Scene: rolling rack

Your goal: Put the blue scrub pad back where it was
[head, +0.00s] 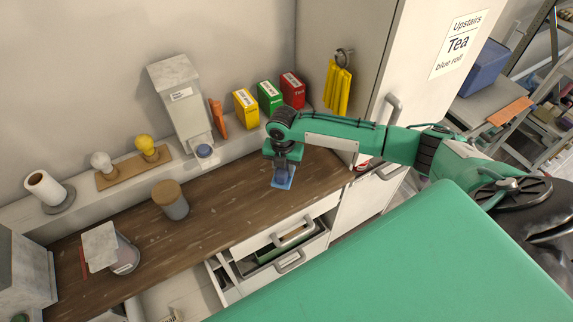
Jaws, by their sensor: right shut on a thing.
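The blue scrub pad (283,182) is in my right gripper (281,171), which points down over the right part of the brown wooden counter (225,208). The gripper is shut on the pad's upper part, and the pad's lower end shows below the fingers. I cannot tell whether the pad touches the counter. My left gripper is not in view.
A grey dispenser (183,100), and yellow, green and red boxes (292,90) stand on the back ledge. A drawer (285,250) below is partly open.

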